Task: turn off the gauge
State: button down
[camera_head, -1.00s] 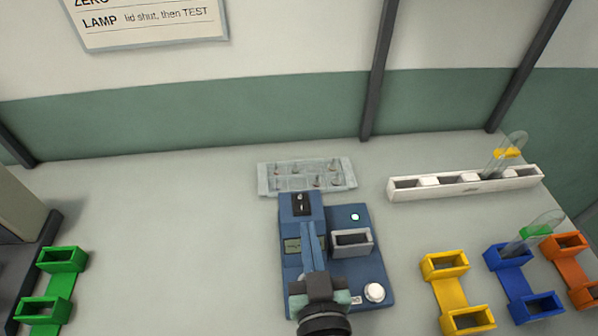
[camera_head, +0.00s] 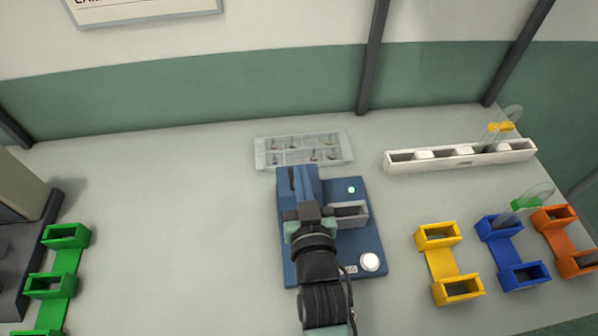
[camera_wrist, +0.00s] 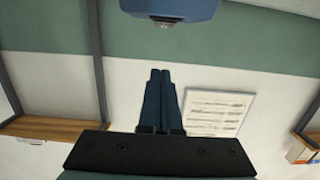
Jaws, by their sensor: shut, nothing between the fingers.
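The gauge (camera_head: 360,232) is a blue box on the table in the middle of the head view. A small green light (camera_head: 351,189) glows on its top, and a round white button (camera_head: 369,262) is at its front right corner. My gripper (camera_head: 297,178) is over the gauge's left part, with its fingers together and empty. The fingers and wrist hide the display and the dark rocker there. The wrist view shows the shut fingers (camera_wrist: 160,75) below a blue edge of the gauge (camera_wrist: 190,8), with a small dark part on it. I cannot tell whether they touch.
A clear tray of small parts (camera_head: 262,153) lies behind the gauge. A white rack (camera_head: 460,164) with a yellow-banded tube is at back right. Yellow (camera_head: 441,265), blue (camera_head: 508,256) and orange (camera_head: 566,240) holders stand right, a green holder (camera_head: 67,260) left. The table left of the gauge is clear.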

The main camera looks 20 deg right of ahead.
jog(key=x, duration=0.3)
jog(key=shift+w+r, duration=0.1)
notch_tip(320, 180, down, 3)
jog(key=shift+r, duration=0.1)
jog(key=shift+w+f, duration=0.1)
jog(key=shift+f, duration=0.6)
